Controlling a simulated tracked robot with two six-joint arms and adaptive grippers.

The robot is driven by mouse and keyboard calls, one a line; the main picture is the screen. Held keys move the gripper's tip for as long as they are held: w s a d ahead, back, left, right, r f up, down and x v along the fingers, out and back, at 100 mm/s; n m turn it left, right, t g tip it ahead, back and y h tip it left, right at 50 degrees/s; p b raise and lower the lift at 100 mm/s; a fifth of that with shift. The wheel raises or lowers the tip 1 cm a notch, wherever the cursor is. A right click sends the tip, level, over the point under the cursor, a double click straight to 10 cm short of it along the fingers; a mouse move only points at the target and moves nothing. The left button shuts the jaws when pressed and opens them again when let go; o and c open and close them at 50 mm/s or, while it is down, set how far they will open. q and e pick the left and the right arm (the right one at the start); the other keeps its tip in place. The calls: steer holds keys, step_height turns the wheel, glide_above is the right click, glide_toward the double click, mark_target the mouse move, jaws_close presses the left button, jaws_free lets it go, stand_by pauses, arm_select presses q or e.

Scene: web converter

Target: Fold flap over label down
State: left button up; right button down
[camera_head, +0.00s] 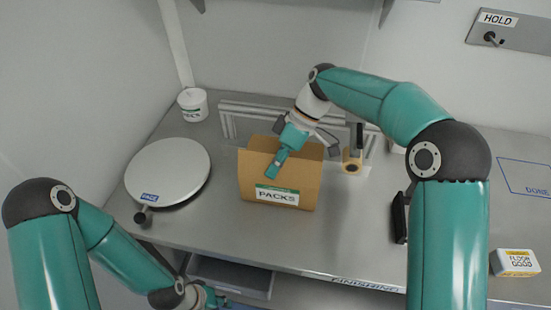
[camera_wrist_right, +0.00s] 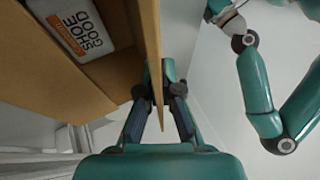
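An open brown cardboard box (camera_head: 255,172) stands on the steel table, with a green-and-white PACKS label (camera_head: 277,196) low on its front. In the right wrist view, a cardboard flap (camera_wrist_right: 152,45) shows edge-on. My right gripper (camera_head: 284,158) is at the box's upper front edge. In its wrist view, the right gripper's dark fingers (camera_wrist_right: 158,98) are apart, one on each side of the flap edge; contact is unclear. A white pack (camera_wrist_right: 80,30) lies inside the box. My left gripper (camera_head: 208,297) is low at the bottom edge, its fingers mostly hidden.
A tape roll (camera_head: 352,163) is just right of the box. A pack (camera_head: 515,262) lies at far right, near a blue outlined area (camera_head: 527,177). A grey bin (camera_head: 235,277) sits below the table front.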

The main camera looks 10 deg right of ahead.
stand_by(0.4)
steer(key=c, duration=1.4)
jaws_free()
steer(key=shift+o, duration=0.2)
steer(key=v, duration=1.2)
steer(key=shift+f, duration=0.15)
steer(key=shift+w, duration=0.1)
